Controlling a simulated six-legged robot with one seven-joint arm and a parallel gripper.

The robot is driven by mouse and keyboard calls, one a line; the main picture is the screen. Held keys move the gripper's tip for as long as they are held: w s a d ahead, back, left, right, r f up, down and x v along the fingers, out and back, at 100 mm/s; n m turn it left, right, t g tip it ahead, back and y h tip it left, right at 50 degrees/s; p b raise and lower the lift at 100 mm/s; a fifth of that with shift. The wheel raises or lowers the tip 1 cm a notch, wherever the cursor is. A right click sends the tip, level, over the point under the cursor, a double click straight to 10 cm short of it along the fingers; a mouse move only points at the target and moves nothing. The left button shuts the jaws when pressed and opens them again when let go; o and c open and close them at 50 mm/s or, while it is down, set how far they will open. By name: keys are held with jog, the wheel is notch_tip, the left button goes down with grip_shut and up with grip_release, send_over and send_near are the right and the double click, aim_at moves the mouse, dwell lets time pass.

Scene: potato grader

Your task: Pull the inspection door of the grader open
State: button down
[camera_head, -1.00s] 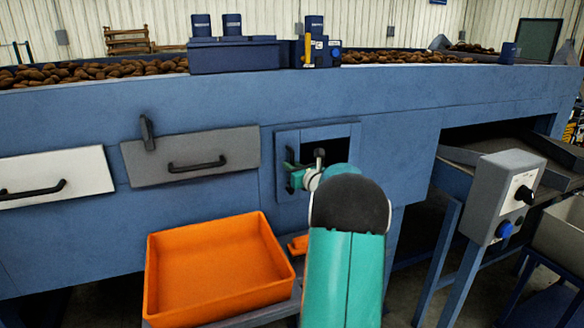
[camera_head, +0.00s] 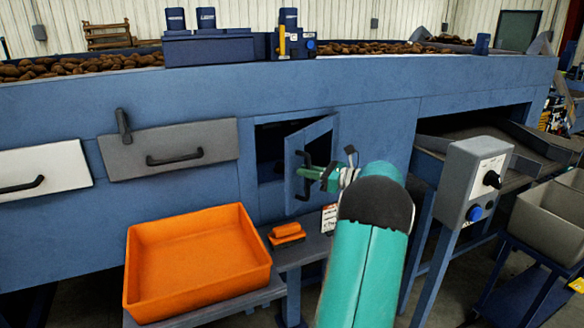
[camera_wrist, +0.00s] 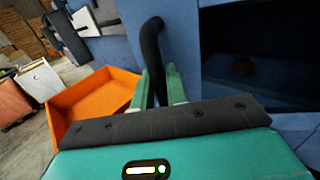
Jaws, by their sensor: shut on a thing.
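The blue inspection door (camera_head: 296,185) stands part open on the grader (camera_head: 385,115). Its left edge sticks out toward me and its right side is near the frame. The dark opening (camera_head: 268,135) shows to its left, and also at the right of the wrist view (camera_wrist: 255,50). A black bar handle (camera_head: 304,158) is on the door. My gripper (camera_head: 322,175) is shut on this handle, and the wrist view shows the handle (camera_wrist: 152,45) rising between its green fingers. My arm hides part of the grader below and right of the door.
An orange tray (camera_head: 135,265) and an orange-handled brush (camera_head: 287,233) are on a low bench below the door. A grey panel (camera_head: 140,153) with a handle is left. A grey control box (camera_head: 470,180) stands right of my arm.

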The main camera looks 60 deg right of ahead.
jog(key=s+d, duration=0.4)
jog(key=s, duration=0.6)
jog(key=shift+s, duration=0.15)
jog(key=c, duration=1.5)
grip_release()
